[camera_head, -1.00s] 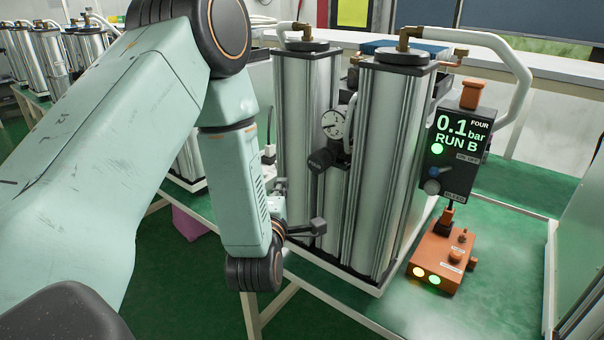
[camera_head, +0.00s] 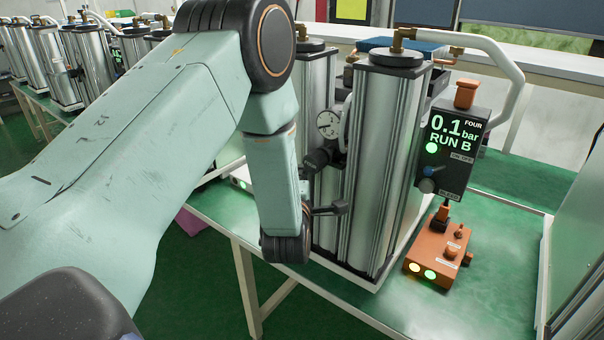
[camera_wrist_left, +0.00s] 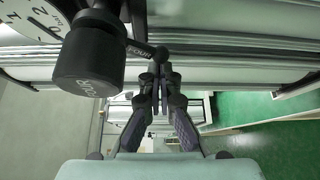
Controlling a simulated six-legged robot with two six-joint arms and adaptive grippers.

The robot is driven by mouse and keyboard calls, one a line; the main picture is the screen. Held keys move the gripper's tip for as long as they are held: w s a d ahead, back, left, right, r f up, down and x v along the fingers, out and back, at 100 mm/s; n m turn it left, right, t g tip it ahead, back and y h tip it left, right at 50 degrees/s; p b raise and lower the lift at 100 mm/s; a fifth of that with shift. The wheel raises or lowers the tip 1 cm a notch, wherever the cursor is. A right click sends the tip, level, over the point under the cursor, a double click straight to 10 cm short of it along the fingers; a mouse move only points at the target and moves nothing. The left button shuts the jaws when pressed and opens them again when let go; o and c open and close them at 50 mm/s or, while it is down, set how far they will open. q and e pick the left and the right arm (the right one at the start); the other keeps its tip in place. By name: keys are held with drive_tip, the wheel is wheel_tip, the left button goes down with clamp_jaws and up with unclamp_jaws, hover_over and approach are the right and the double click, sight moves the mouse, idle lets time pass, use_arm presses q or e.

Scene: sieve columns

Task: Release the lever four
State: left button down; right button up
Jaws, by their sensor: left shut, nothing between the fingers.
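In the left wrist view, a black lever (camera_wrist_left: 137,47) with a small white label, apparently FOUR, slants from a black valve body (camera_wrist_left: 98,22) to a rounded tip. A thick black knob (camera_wrist_left: 88,72) with white lettering hangs beside it. My left gripper (camera_wrist_left: 160,78) is shut and empty, its fingertips close to the lever's tip; I cannot tell whether they touch. In the head view, the black knob (camera_head: 319,158) sits below the gauge, near my left wrist. My forearm hides most of the gripper and lever there. My right gripper is not in view.
A silver column (camera_head: 378,170) stands close to my wrist. A black display (camera_head: 455,145) reads FOUR, 0.1 bar, RUN B. An orange box (camera_head: 437,250) with lit lamps is on the green bench (camera_head: 375,300). A pressure gauge (camera_head: 328,124) is above the knob.

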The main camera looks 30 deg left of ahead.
use_arm(q)
drive_tip(key=d+n, duration=0.1)
drive_tip(key=n+g+h, duration=0.1)
drive_tip(key=n, duration=0.1)
drive_tip(key=d+f+n+g+h+b, duration=0.1)
drive_tip(key=shift+s+d+f, duration=0.1)
drive_tip(key=shift+s+d, duration=0.05)
drive_tip(key=shift+d, duration=0.15)
drive_tip(key=shift+d+n+g+h, duration=0.3)
drive_tip(key=shift+d+n+h, duration=0.3)
drive_tip(key=shift+n, duration=0.2)
drive_tip(key=shift+s+d+n+g+h+b, duration=0.1)
drive_tip(key=shift+d+n+g+h+b, duration=0.2)
drive_tip(key=shift+d+n+h+b, duration=0.45)
drive_tip(key=shift+d, duration=0.1)
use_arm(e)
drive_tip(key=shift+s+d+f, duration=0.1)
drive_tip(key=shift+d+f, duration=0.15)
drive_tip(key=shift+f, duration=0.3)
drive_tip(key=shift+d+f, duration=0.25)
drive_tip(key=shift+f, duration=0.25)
